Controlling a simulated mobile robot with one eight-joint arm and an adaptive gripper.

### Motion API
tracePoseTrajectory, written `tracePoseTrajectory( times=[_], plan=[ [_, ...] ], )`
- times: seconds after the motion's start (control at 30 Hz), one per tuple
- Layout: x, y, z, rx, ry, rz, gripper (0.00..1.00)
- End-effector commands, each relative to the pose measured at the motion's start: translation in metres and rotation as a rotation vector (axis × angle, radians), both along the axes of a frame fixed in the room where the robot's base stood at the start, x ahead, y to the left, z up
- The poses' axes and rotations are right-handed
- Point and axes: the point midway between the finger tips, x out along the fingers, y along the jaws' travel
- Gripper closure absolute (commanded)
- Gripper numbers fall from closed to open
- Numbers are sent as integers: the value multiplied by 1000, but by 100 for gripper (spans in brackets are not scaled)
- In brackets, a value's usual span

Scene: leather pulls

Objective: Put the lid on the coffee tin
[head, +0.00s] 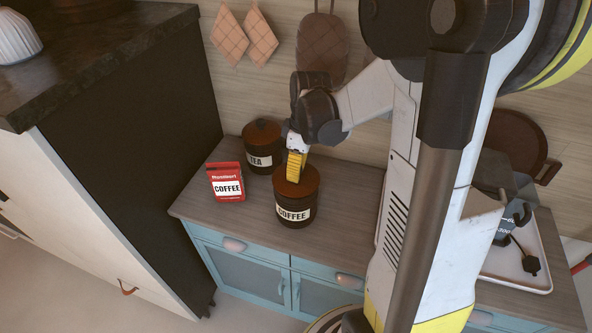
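The coffee tin (293,212) is a dark cylinder with a white COFFEE label. It stands upright on the wooden counter in the head view. A brown round lid (311,182) is at its top and looks level over the rim; I cannot tell whether it is fully seated. My gripper (295,178) points down with its yellow fingers at the middle of the lid. The fingers hide the lid's centre and any knob there. They overlap each other in this view, so whether they are closed on it is unclear.
A tea tin (259,160) with a brown knobbed lid stands just behind and left. A red coffee packet (226,183) stands left of the coffee tin. A tall dark cabinet (150,130) bounds the left. A white tray (529,279) is at the right. Counter front is clear.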

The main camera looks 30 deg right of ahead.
Motion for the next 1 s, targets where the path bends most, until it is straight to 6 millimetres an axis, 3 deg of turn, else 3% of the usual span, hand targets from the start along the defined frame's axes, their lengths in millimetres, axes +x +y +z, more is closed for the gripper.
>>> tracePoseTrajectory(
  times=[1.0],
  plan=[
    [0,0,-9,0,0,0,100]
  ],
)
